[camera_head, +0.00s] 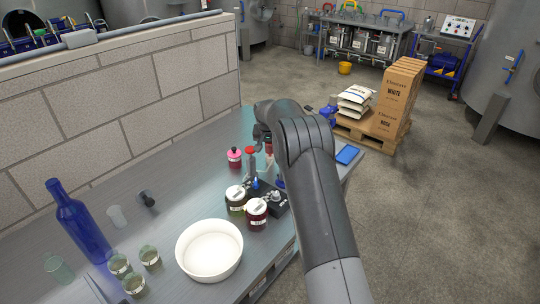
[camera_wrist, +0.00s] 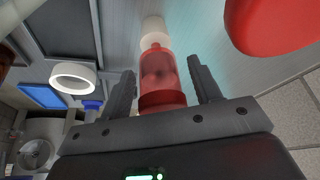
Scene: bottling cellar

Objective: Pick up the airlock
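A translucent red cylinder with a pale white end (camera_wrist: 160,72), which may be the airlock, lies between the fingers of my gripper (camera_wrist: 161,66) in the wrist view. Gaps show between it and both fingers, so my gripper is open around it. I cannot tell whether it touches the palm. In the head view my gripper (camera_head: 264,136) is over the far part of the metal bench, mostly hidden by my arm. A small bit of red shows just below it. A red-topped piece (camera_head: 251,153) stands close beside it to the left.
A blue bottle (camera_head: 80,224) stands left. A block wall (camera_head: 120,100) runs behind.

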